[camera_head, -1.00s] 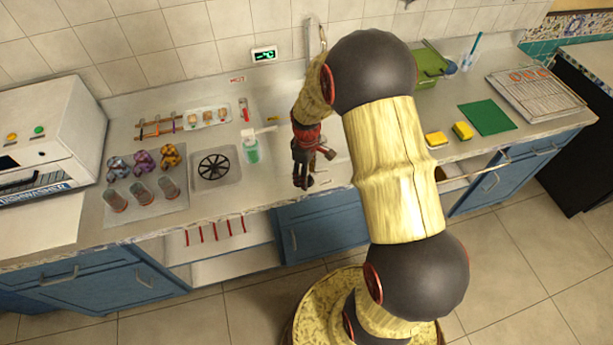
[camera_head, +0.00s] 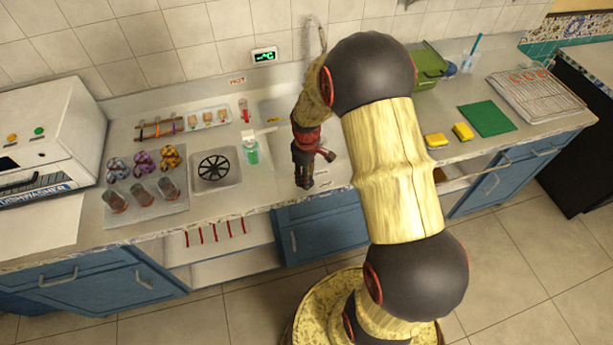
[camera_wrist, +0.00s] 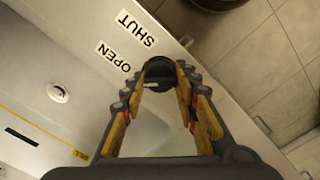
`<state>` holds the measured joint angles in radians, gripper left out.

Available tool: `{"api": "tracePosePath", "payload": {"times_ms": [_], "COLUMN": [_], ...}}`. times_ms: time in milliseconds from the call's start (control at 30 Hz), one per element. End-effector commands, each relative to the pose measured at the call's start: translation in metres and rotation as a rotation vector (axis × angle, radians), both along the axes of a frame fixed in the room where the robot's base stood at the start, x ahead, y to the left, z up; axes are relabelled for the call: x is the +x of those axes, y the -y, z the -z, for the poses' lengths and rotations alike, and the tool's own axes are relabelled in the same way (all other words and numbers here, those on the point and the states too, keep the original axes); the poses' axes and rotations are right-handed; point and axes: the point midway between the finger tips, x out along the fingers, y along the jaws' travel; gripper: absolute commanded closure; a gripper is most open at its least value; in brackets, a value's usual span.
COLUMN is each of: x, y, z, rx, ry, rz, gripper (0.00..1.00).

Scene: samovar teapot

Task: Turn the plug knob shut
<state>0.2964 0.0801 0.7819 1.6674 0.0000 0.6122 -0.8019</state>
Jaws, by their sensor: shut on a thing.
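The plug knob (camera_wrist: 160,70) is a dark round knob at the sink's front edge, seen in the wrist view at the fingertips. My gripper (camera_wrist: 161,80) has a finger on each side of it and is shut on it. The label SHUT (camera_wrist: 137,30) and the label OPEN (camera_wrist: 114,57) lie beside the knob on the pale rim. In the head view my gripper (camera_head: 303,182) points down at the front rim of the sink, and the knob cannot be made out there. I cannot tell which label the knob points to.
A round drain (camera_wrist: 58,92) shows in the sink in the wrist view. A bottle with green liquid (camera_head: 251,152) stands left of my gripper. A dark round grate (camera_head: 213,167) is farther left. Yellow sponges (camera_head: 462,131) and a green mat (camera_head: 487,118) lie right of my arm.

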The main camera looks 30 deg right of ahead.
Motion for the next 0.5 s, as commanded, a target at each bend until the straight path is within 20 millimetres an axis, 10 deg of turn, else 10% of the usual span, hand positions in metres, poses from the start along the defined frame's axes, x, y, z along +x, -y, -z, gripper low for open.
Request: {"api": "tracePosePath", "payload": {"times_ms": [500], "x": [-0.0001], "y": [0.0000], "z": [-0.0005], "rx": [-0.001], "ry": [-0.001], "rz": [0.072], "gripper": [0.95]}}
